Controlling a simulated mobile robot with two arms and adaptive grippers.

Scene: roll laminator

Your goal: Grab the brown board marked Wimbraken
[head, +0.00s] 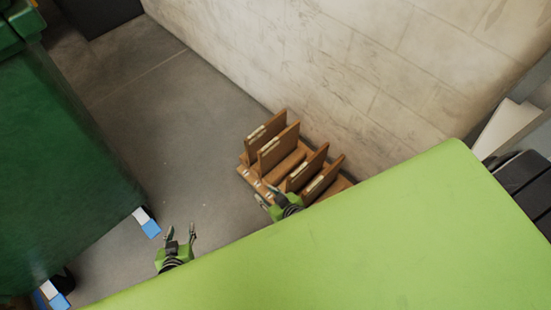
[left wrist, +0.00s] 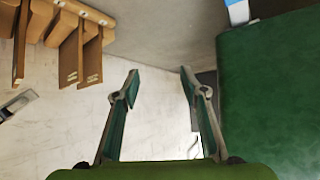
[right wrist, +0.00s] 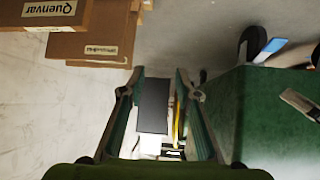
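Several brown boards stand upright in a wooden rack (head: 247,178) on the floor by the wall. In the right wrist view one board (right wrist: 30,12) has a label reading "Quenvar". A second board (right wrist: 88,40) has a label too small to read surely, so I cannot tell which board is marked Wimbraken. My right gripper (head: 267,195) is at the rack's near side, partly hidden by the green surface; its fingers are apart and empty in the right wrist view (right wrist: 160,72). My left gripper (head: 181,232) is open and empty, left of the rack. Brown boards also show in the left wrist view (left wrist: 92,58).
A light green surface (head: 330,235) fills the lower right of the head view and overlaps the rack's near end. A pale block wall (head: 330,60) stands behind the rack. A large dark green body (head: 60,160) is at left. Grey floor (head: 190,130) lies clear between.

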